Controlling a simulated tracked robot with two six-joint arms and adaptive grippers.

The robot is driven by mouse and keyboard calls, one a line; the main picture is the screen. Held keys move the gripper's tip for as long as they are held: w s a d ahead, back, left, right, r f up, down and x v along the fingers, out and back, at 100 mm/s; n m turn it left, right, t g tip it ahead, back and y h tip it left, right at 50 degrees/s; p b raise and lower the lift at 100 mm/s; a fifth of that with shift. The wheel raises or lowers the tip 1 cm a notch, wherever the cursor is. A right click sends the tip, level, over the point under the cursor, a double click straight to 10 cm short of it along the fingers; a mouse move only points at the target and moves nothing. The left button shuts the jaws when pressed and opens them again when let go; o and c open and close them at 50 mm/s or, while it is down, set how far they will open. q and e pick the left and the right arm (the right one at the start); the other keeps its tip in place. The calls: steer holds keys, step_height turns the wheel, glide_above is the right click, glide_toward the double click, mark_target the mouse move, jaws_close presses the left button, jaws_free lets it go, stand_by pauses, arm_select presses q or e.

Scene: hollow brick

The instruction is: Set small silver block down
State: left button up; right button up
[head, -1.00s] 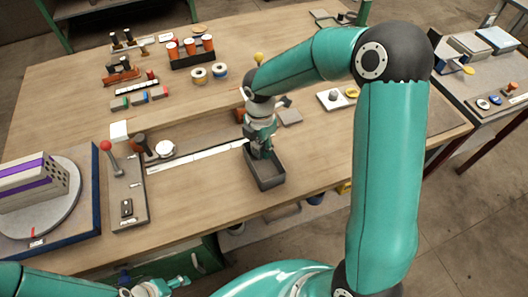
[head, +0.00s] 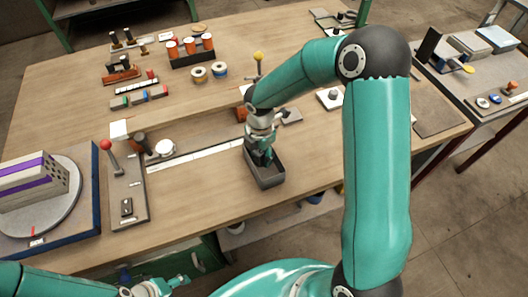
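My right gripper (head: 264,158) points down into the open dark grey tray (head: 268,183) at the middle of the bench, with its fingertips at about the level of the tray's far end. The fingers are small and partly hidden by the wrist, so whether they are open or shut does not show. I cannot make out the small silver block; it may be hidden between the fingers or inside the tray. My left gripper (head: 172,286) is low at the bottom edge, away from the bench top, with nothing visible in it.
A red-knobbed lever panel (head: 128,190) and a turntable (head: 40,205) with a purple-striped hollow brick stand at left. Bench in front is clear.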

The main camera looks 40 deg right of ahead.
steer(key=shift+r, duration=0.15)
step_height(320, 180, up, 12)
steer(key=shift+f, duration=0.1)
stand_by(0.4)
stand_by(0.3)
